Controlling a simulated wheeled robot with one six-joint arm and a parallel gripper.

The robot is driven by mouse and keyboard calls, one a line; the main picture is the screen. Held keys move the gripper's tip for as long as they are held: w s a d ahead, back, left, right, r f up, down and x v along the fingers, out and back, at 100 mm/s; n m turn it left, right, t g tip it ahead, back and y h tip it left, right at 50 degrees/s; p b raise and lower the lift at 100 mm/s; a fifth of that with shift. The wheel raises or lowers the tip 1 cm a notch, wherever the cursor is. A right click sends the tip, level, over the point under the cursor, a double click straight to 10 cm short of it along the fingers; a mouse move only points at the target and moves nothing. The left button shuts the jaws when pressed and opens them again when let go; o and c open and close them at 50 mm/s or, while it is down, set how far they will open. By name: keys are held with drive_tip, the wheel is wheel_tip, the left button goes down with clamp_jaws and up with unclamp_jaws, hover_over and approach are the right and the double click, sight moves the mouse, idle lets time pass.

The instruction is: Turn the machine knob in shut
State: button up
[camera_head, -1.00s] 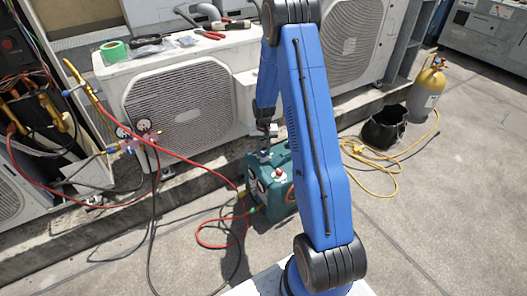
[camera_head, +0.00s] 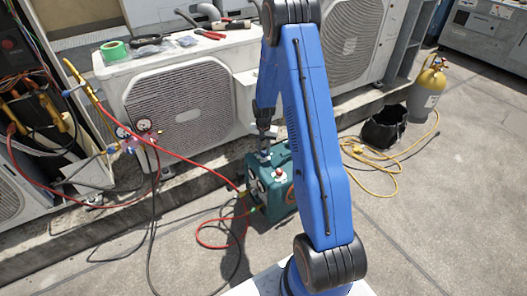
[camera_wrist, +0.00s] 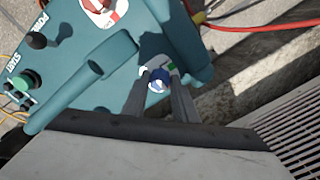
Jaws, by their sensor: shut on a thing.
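The teal machine (camera_head: 278,190) stands on the roof floor in front of the condenser unit. It fills much of the wrist view (camera_wrist: 75,75). A small blue knob (camera_wrist: 158,85) sits on its top panel, with white and green marks around it. My gripper (camera_wrist: 157,74) reaches down to the panel, its two fingers shut on the blue knob from both sides. In the head view my gripper (camera_head: 264,156) is at the machine's top left and hides the knob. The knob's exact angle is hard to read.
The machine's handle bar (camera_wrist: 75,85) runs close beside my fingers. A black knob (camera_wrist: 36,40), a green start button (camera_wrist: 27,80) and a red-and-white dial (camera_wrist: 103,10) share the panel. Red hoses (camera_head: 205,235) lie left of the machine; a yellow hose (camera_head: 385,165) lies right.

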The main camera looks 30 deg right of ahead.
sight(263, 153)
drive_tip(key=o, duration=1)
drive_tip(key=shift+o, duration=0.2)
wheel_tip(263, 153, up, 17)
drive_tip(key=shift+r, duration=0.2)
